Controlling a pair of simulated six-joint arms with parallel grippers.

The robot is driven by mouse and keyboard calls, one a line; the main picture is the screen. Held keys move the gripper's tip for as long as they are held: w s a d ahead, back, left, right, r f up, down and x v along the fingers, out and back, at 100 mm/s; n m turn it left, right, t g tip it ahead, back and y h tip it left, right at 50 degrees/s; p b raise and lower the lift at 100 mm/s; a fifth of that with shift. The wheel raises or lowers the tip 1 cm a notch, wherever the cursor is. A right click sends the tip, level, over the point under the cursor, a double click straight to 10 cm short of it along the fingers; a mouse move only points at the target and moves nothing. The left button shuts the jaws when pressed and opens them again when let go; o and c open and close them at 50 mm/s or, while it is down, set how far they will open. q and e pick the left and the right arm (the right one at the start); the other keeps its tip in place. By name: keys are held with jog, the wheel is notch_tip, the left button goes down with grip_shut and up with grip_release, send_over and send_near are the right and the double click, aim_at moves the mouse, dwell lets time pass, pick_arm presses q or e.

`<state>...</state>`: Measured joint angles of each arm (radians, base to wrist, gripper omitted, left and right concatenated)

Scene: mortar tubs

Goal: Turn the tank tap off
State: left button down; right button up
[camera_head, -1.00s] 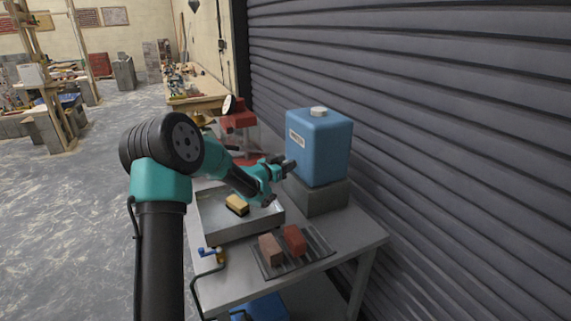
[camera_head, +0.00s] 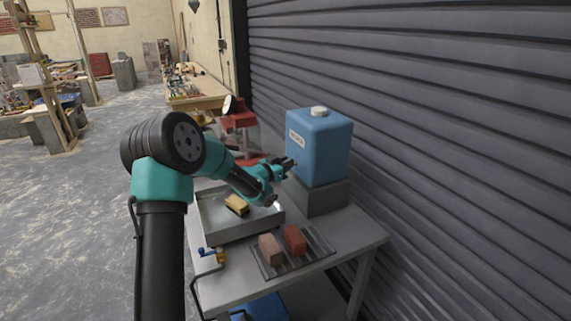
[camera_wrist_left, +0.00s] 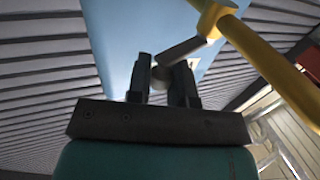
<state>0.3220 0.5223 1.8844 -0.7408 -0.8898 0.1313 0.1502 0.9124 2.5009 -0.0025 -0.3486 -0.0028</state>
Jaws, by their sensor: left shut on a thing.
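The blue tank (camera_head: 319,146) with a pale cap stands on a grey block at the right of the table. My left gripper (camera_head: 290,162) is at the tank's lower left side, where the tap is too small and covered to make out. In the left wrist view my left gripper (camera_wrist_left: 164,78) is shut on a grey tap handle (camera_wrist_left: 181,51). The handle runs up to a yellow tap body (camera_wrist_left: 213,16), with a long yellow piece (camera_wrist_left: 265,65) slanting down to the right. The blue tank wall (camera_wrist_left: 125,30) is behind it. My right gripper is not in view.
A metal tray (camera_head: 229,231) with a yellow sponge (camera_head: 237,205) lies below my left forearm. Two reddish bricks (camera_head: 270,248) (camera_head: 295,239) sit on a dark rack at the table front. A blue-handled brass valve (camera_head: 211,254) is at the left edge. A shutter wall closes the right side.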

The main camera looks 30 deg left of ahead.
pick_arm(q)
jog(key=shift+w+d+r+n+y, duration=0.1)
jog(key=shift+w+d+n+y, duration=0.2)
jog(key=shift+n+y, duration=0.8)
jog(key=shift+w+d+f+n+y, duration=0.1)
jog(key=shift+w+d+n+y, duration=0.35)
jog(key=shift+y, duration=1.05)
jog(key=shift+w+d+r+n+y, duration=0.1)
jog(key=shift+w+n+y, duration=0.05)
jog(key=shift+n+y, duration=1)
jog(key=shift+y, duration=0.35)
jog(key=c, duration=1.1)
grip_release()
jog(key=shift+o, duration=0.2)
jog(key=shift+d, duration=0.1)
jog(key=v, duration=1.7)
jog(key=shift+s+f, duration=0.25)
